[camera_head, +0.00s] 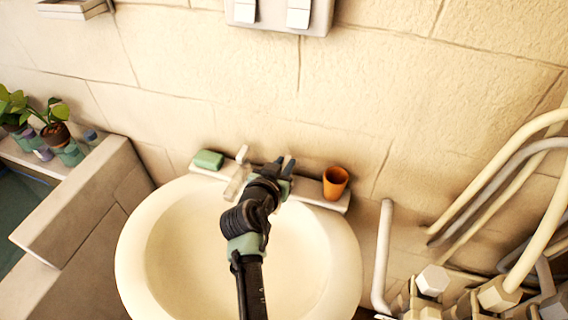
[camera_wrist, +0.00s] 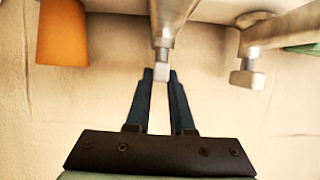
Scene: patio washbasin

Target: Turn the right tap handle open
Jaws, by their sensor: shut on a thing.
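My gripper (camera_wrist: 160,80) is shut on the right tap handle (camera_wrist: 162,56), a small pale grey lever whose end sits between the two dark blue fingertips in the wrist view. In the head view my gripper (camera_head: 285,166) is at the back of the basin, and my wrist hides the right tap there. The left tap handle (camera_head: 242,153) stands apart, left of my gripper in the head view. It also shows at the right of the wrist view (camera_wrist: 248,76), clear of the fingers.
An orange cup (camera_head: 335,183) stands right of the taps on the ledge (camera_head: 309,188), and a green soap bar (camera_head: 208,159) lies at its left end. The white basin (camera_head: 137,249) is below my arm. Pipes (camera_head: 384,255) stand to the right.

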